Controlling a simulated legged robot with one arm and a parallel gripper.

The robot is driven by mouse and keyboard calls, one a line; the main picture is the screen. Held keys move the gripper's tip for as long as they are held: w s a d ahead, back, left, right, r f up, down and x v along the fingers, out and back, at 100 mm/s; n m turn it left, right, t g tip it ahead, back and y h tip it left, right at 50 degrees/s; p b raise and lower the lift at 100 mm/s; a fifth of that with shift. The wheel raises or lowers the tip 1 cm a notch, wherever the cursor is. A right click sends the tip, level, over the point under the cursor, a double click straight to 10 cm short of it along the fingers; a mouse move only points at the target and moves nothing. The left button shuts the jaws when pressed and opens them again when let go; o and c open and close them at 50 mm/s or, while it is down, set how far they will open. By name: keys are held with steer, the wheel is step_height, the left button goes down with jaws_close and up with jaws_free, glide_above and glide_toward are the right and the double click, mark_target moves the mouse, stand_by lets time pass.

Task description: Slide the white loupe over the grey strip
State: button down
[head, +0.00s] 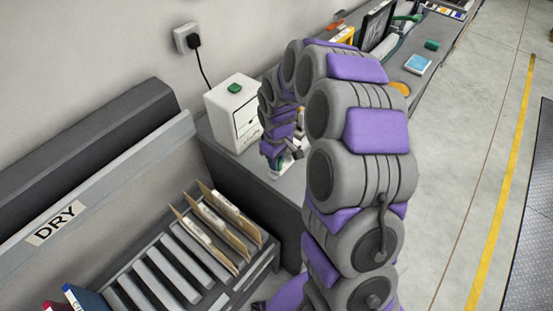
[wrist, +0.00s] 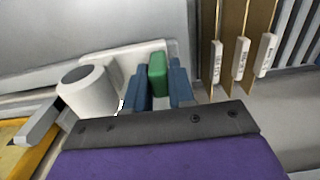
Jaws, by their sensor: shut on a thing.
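The white loupe shows in the wrist view as a white cylinder (wrist: 82,92) with a dark round top, beside a pale plate with a green upright grip (wrist: 157,74). My gripper (wrist: 160,85) has its two blue fingers on either side of this green grip and is shut on it. A light grey bar (wrist: 38,121), which looks like the grey strip, lies at the left on a yellow surface. In the head view my gripper (head: 281,155) is low over the grey counter, and my arm hides much of the loupe.
A white box (head: 234,112) with a green piece on top stands left of my gripper. A rack (head: 190,270) with tan folders (head: 222,215) is in front, below the "DRY" label. A blue-topped block (head: 417,64) and other items stand farther along the counter.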

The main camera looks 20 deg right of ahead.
steer(key=shift+d, duration=0.1)
steer(key=w+d+p, duration=0.1)
steer(key=w+d, duration=0.2)
steer(key=d, duration=0.2)
steer(key=w+d+p, duration=0.2)
steer(key=w+d, duration=0.2)
steer(key=d, duration=0.1)
steer(key=w+d+p, duration=0.1)
steer(key=w+d, duration=0.2)
steer(key=d, duration=0.1)
steer(key=shift+w+d+p, duration=0.35)
steer(key=shift+w+d, duration=0.05)
steer(key=shift+w+d+r, duration=0.1)
steer(key=shift+w+d, duration=0.2)
steer(key=c, duration=1.3)
jaws_free()
steer(key=shift+w+d, duration=0.1)
steer(key=shift+o, duration=1.3)
steer(key=shift+d, duration=0.2)
step_height(320, 180, up, 17)
steer(key=p, duration=0.1)
